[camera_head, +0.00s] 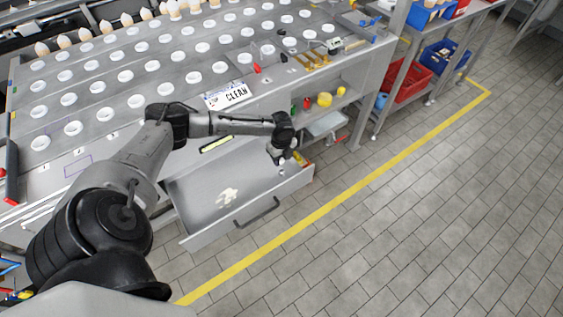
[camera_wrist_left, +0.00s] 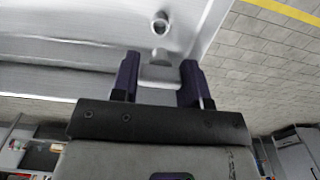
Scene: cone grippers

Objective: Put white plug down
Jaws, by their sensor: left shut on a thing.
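My left gripper (camera_head: 283,155) reaches over the right end of an open metal drawer (camera_head: 200,210). In the left wrist view its two dark fingers (camera_wrist_left: 160,80) are closed on a white plug (camera_wrist_left: 160,73), gripped between them. Below the fingers, a small round whitish piece (camera_wrist_left: 160,22) shows against the drawer's light surface. In the head view the held plug is mostly hidden by the gripper, and I cannot tell whether it touches the drawer floor. My right gripper is not in view.
The worktop above carries rows of white round holders (camera_head: 110,97) and a CLEAN sign (camera_head: 229,95). A shelf on the right holds a yellow item (camera_head: 324,99). A red bin (camera_head: 408,82) stands further right.

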